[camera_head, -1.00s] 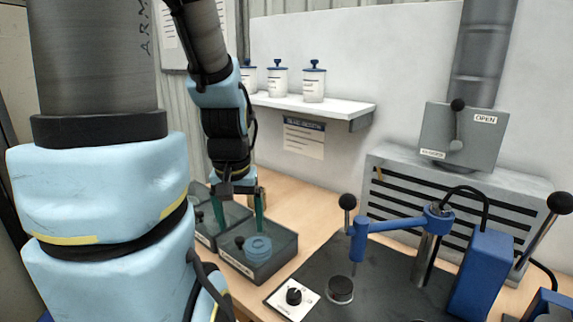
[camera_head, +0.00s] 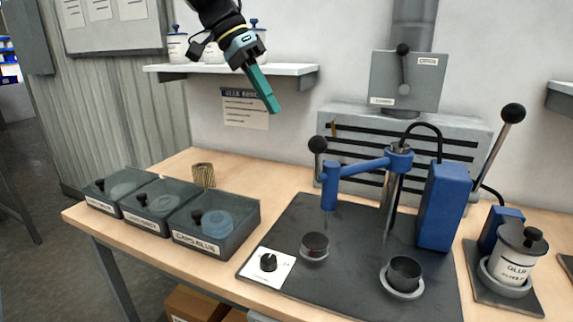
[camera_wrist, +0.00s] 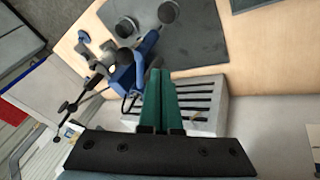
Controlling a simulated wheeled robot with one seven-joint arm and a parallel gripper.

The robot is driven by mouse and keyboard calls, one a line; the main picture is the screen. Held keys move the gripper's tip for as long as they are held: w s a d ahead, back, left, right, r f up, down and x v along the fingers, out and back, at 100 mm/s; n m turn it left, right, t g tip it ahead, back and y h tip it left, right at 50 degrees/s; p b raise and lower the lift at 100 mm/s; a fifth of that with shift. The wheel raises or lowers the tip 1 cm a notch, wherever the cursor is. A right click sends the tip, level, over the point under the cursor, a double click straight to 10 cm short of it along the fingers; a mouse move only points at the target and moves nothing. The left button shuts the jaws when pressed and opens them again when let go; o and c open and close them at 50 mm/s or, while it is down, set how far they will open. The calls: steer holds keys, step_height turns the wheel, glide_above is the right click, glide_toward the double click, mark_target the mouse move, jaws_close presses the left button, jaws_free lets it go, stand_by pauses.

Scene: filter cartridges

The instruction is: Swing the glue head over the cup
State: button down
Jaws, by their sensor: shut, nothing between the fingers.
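The glue head (camera_head: 329,190) is a blue nozzle with a black ball knob on a blue arm, which pivots on a metal post (camera_head: 388,205). It hangs near the left dark round cup (camera_head: 315,247) on the black mat; I cannot tell whether it is exactly above it. A second dark, open cup (camera_head: 404,272) sits in a grey ring to the right. My gripper (camera_head: 271,107) has teal fingers, shut and empty. It is in the air, up and left of the glue head. Its shut fingers also show in the wrist view (camera_wrist: 161,75).
Three grey bins (camera_head: 245,243) with lids or caps stand at the left. A shelf (camera_head: 235,73) with jars is behind my gripper. A slotted grey vent box (camera_head: 460,125), a blue upright box (camera_head: 445,205), a ball-topped lever (camera_head: 500,145) and a glue pot (camera_head: 518,262) stand right.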

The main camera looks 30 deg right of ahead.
steer(key=shift+f, duration=0.1)
steer(key=s+p+x, duration=0.2)
steer(key=p+x, duration=0.1)
steer(key=x, duration=0.9)
steer(key=shift+s+a, duration=0.2)
steer(key=shift+s, duration=0.3)
